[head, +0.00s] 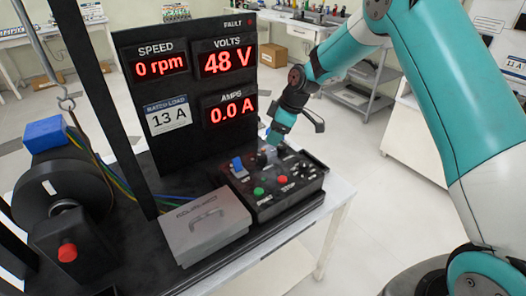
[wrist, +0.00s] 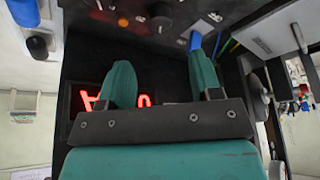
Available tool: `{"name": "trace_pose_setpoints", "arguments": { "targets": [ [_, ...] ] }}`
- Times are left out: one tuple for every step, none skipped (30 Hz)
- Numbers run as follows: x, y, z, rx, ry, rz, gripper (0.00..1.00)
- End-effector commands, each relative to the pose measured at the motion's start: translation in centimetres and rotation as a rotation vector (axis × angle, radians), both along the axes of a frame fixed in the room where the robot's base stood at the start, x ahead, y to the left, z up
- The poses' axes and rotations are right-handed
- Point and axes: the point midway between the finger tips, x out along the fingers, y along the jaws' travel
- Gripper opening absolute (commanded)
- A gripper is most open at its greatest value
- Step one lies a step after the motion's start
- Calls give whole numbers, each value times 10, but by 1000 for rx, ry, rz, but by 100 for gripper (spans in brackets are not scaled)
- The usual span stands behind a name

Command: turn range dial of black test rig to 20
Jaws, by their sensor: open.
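The black test rig has a control box (head: 262,208) on the bench, with a green button (head: 258,191) and a red button (head: 282,180). My teal gripper (head: 274,137) is above the rear of this box, apart from it. In the wrist view its two fingers are spread with nothing between them (wrist: 162,72). A round dark knob (wrist: 160,20) shows beyond the fingertips on the black panel; it may be the range dial. Its setting and scale are unreadable. A blue lever (wrist: 195,42) is near one fingertip. In the head view, the gripper partly hides the box's rear.
An upright panel (head: 187,168) behind the box shows 0 rpm, 48 V and 0.0 A, with a 13 A load label. A grey case (head: 205,228) lies left of the box. A motor with a red knob (head: 67,252) stands farther left. Floor right of the bench is open.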

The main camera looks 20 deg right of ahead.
Motion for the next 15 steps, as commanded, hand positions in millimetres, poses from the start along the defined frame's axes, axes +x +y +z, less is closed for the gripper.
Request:
{"name": "trace_pose_setpoints", "arguments": {
  "targets": [
    [1,5,-10,0,5,3,59],
    [2,7,-16,0,4,2,59],
    [4,10,-25,0,5,2,59],
    [5,13,-31,0,4,2,59],
    [6,15,-37,0,4,2,59],
    [8,18,-45,0,4,2,59],
    [9,20,-50,-1,3,1,59],
    [10,21,-55,0,3,1,59],
    [11,24,-62,-1,3,1,59],
    [12,25,-66,0,3,1,59],
    [13,27,-70,0,2,1,59],
    [14,29,-74,0,0,1,59],
    [14,30,-77,0,2,2,59],
    [15,31,-80,0,2,1,59],
    [15,31,-83,0,1,0,59]
  ]
}}
